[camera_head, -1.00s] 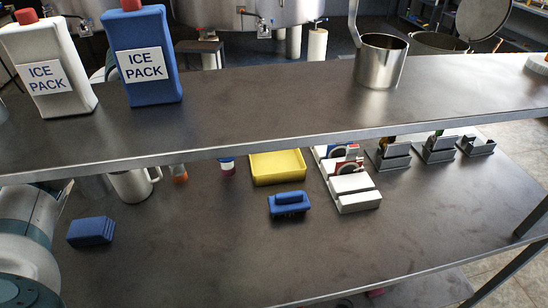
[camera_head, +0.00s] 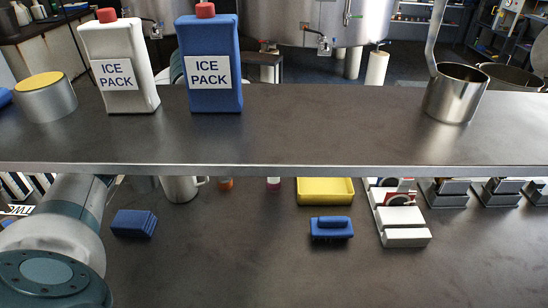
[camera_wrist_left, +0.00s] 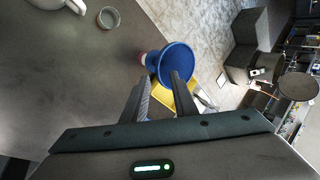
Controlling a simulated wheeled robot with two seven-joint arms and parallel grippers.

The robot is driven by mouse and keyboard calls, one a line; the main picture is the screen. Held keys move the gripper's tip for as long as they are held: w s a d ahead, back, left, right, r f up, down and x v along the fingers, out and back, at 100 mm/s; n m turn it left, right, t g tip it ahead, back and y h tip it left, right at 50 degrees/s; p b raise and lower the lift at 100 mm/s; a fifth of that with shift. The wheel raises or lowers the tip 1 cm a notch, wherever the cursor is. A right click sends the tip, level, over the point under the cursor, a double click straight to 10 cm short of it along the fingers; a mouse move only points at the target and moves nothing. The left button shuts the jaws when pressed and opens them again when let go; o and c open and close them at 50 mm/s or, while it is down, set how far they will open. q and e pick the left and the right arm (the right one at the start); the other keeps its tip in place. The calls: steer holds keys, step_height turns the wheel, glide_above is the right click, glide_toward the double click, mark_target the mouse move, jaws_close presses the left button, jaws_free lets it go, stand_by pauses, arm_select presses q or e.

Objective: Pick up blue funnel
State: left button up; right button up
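In the left wrist view, a blue round piece (camera_wrist_left: 178,64), which looks like the funnel's wide rim, shows just beyond the fingertips. My left gripper (camera_wrist_left: 163,77) is open, with a gap between its two dark fingers. The right finger overlaps the lower part of the blue piece in the picture; I cannot tell whether it touches. In the head view I make out no funnel, and my left gripper is hidden; only my left arm shows at lower left. My right gripper is in neither view.
The upper shelf (camera_head: 330,130) holds ice packs (camera_head: 215,65) and a metal ladle cup (camera_head: 455,95), and hides part of the lower table (camera_head: 250,265). Below are a mug (camera_head: 182,188), yellow tray (camera_head: 325,191), blue brush (camera_head: 332,228) and blue block (camera_head: 133,223). The lower table's front is mostly clear.

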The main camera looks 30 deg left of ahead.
arm_select(q)
steer(key=x, duration=0.3)
steer(key=shift+w+f, duration=0.1)
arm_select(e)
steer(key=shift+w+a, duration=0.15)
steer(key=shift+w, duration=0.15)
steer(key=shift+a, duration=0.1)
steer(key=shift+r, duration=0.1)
arm_select(q)
steer(key=p+x, duration=0.1)
steer(key=x, duration=0.3)
steer(key=shift+w+d+f, duration=0.1)
steer(key=shift+w, duration=0.1)
steer(key=shift+w+f, duration=0.2)
steer(key=shift+f, duration=0.15)
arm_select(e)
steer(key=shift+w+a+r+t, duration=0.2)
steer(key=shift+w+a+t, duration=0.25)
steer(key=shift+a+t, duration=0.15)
